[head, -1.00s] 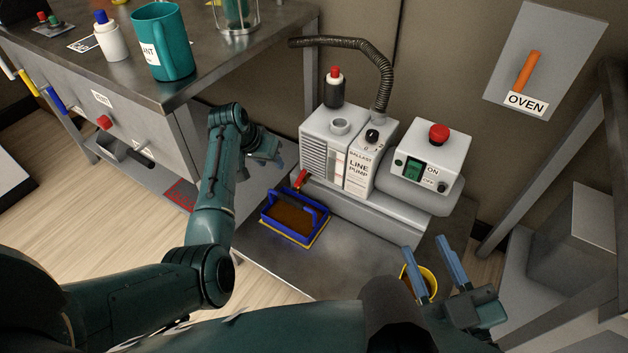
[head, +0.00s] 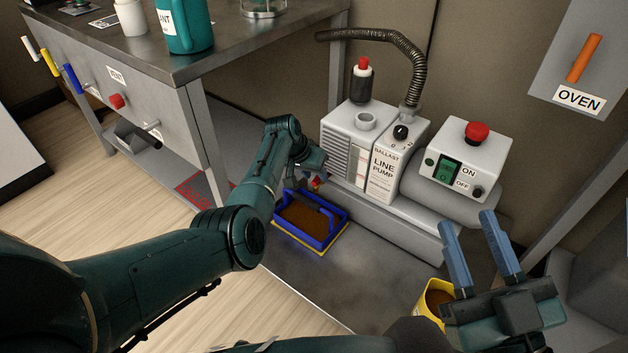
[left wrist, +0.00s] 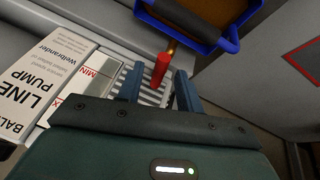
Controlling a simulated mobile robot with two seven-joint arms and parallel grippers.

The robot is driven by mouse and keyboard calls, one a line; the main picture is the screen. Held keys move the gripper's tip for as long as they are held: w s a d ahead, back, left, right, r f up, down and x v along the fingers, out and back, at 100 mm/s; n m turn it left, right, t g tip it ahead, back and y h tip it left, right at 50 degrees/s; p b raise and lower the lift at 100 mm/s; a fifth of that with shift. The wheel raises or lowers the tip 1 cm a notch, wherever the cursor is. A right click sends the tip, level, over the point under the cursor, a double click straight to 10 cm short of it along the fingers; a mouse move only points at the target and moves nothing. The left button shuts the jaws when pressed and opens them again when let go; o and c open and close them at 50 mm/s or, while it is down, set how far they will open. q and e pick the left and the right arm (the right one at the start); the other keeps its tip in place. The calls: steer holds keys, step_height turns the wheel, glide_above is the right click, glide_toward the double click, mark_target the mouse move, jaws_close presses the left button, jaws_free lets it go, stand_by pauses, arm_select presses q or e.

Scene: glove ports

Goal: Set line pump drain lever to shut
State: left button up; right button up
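The line pump (head: 383,178) is a grey unit on the low metal shelf. Its drain lever has a red handle (head: 316,182), small and partly hidden by my left gripper (head: 318,168) in the head view. In the left wrist view the red handle (left wrist: 160,71) stands out from a brass stem, near the pump's grille. My left gripper's two blue fingers (left wrist: 158,88) are apart, one on each side of the red handle; contact is not clear. My right gripper (head: 467,220) is open and empty, to the right, in front of the pump.
A blue-rimmed tray with brown content (head: 332,237) sits below the lever, close to my left gripper. A yellow cup (head: 430,300) stands beside my right gripper. The bench (head: 190,90) is at the left. A switch box with a red button (head: 477,131) is on the pump's right.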

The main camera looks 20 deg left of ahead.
arm_select(q)
steer(key=shift+f, duration=0.15)
jaws_close()
stand_by(0.4)
